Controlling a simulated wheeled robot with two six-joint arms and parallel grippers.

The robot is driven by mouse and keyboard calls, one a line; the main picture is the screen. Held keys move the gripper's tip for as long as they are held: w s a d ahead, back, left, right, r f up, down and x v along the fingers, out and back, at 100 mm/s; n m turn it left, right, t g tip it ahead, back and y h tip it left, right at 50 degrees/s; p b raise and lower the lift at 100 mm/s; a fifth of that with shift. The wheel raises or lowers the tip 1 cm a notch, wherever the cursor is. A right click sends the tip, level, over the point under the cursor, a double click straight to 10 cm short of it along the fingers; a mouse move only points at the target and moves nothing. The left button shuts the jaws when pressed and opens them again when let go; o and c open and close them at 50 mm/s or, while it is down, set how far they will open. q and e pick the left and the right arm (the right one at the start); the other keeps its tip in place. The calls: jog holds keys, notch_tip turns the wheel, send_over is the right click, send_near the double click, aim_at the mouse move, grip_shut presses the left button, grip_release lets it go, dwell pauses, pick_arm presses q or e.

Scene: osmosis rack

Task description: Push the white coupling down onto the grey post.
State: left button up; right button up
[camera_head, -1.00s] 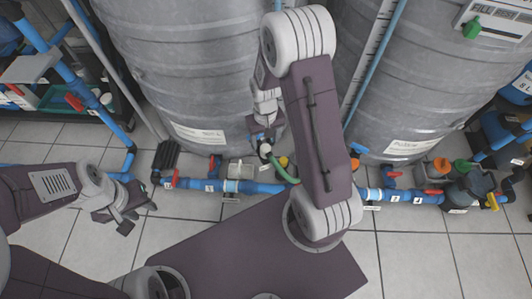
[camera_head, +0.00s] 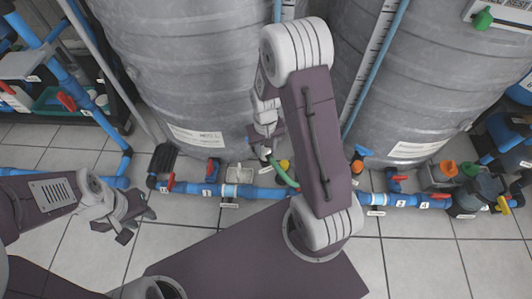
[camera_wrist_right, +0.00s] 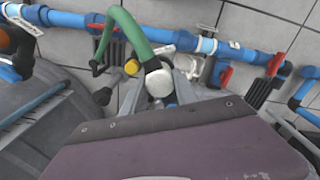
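The white coupling (camera_wrist_right: 158,82) is at the end of a green hose (camera_wrist_right: 128,28) in the right wrist view. The grey fingers of my right gripper (camera_wrist_right: 160,92) stand on either side of it and appear closed on it. In the head view, the right gripper (camera_head: 264,146) is low in front of the left tank, with the white coupling (camera_head: 265,154) at its tip. The grey post cannot be made out; the coupling and gripper may hide it. My left gripper (camera_head: 136,225) is open and empty above the floor at the left.
A blue pipe (camera_head: 260,191) with red-handled valves runs along the floor before two large grey tanks (camera_head: 185,75). A yellow knob (camera_wrist_right: 132,67) sits close to the coupling. A shelf unit (camera_head: 55,95) stands at the left. Tiled floor (camera_head: 430,265) is clear at the front right.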

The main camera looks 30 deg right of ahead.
aim_at(265, 149)
grip_shut()
jog(key=shift+r, duration=0.25)
notch_tip(265, 149, up, 4)
jog(key=p, duration=0.4)
jog(key=shift+r, duration=0.1)
jog(key=s+d+r+p, duration=0.6)
jog(key=s, duration=0.3)
jog(key=shift+s+d+r, duration=0.15)
jog(key=shift+s+d, duration=0.1)
jog(key=shift+d, duration=0.15)
